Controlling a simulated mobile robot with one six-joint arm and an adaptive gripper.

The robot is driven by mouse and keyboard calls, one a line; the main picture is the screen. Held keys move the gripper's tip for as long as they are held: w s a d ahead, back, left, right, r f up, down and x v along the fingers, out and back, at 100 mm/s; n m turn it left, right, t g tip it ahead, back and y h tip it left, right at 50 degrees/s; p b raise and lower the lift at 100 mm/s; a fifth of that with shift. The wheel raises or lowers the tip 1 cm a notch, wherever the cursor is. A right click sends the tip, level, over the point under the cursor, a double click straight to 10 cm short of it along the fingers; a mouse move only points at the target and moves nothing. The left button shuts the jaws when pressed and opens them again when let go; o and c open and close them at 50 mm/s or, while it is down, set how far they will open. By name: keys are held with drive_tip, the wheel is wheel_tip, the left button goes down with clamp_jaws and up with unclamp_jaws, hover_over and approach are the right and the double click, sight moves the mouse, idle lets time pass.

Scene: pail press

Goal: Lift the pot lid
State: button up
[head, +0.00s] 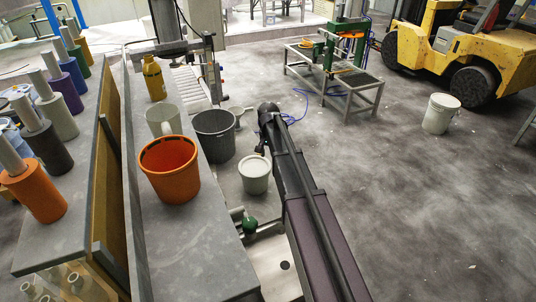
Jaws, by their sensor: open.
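A small pale grey pot (255,184) stands on a grey surface right of the grey bench. Its whitish lid (254,165) sits on top, and I cannot make out a knob. My arm reaches in from the bottom right and bends down at its far end. A small dark part that looks like my gripper (261,149) shows just above the lid's far edge. Most of it is hidden behind my arm. It looks open, and I cannot tell whether it touches the lid.
An orange bucket (168,175), a dark grey bucket (214,138), a pale bucket (162,121) and a yellow bottle (154,80) stand left of the pot. A green round knob (249,226) is nearer. A white pail (440,114) and yellow forklift (440,45) stand right; the floor between is clear.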

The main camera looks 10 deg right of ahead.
sight(268, 169)
drive_tip(key=shift+f+b, duration=3.2)
drive_tip(key=shift+f, duration=0.4)
drive_tip(key=shift+c, duration=0.2)
clamp_jaws()
